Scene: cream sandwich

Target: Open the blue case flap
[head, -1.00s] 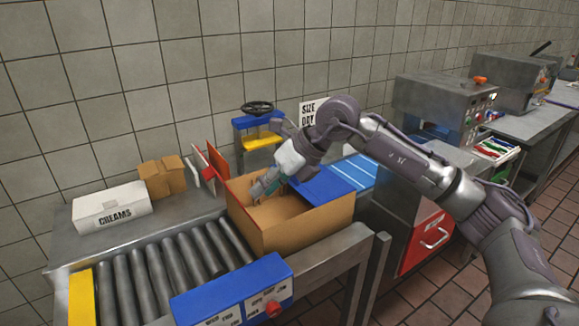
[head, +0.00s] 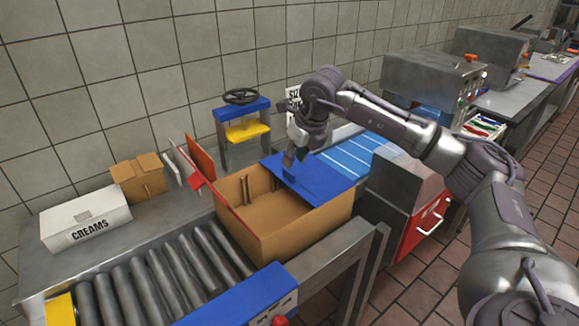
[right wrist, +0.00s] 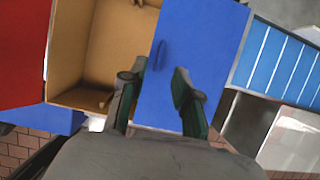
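The case is a brown cardboard box (head: 285,228) on the metal counter beside the rollers. Its blue flap (head: 322,180) lies across the right part of the box top, and a small dark handle (right wrist: 160,55) shows on it in the right wrist view. The red flap (head: 203,165) stands up at the left side. My right gripper (head: 288,160) is over the left part of the blue flap. In the right wrist view its fingers are apart, with the blue flap (right wrist: 200,45) beyond them; whether they touch it cannot be told. My left gripper is not in view.
A white CREAMS box (head: 86,216) and a small brown box (head: 138,178) stand at the left. A blue and yellow stand (head: 243,120) with a black wheel is behind the case. The blue striped conveyor (head: 352,152) is to the right.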

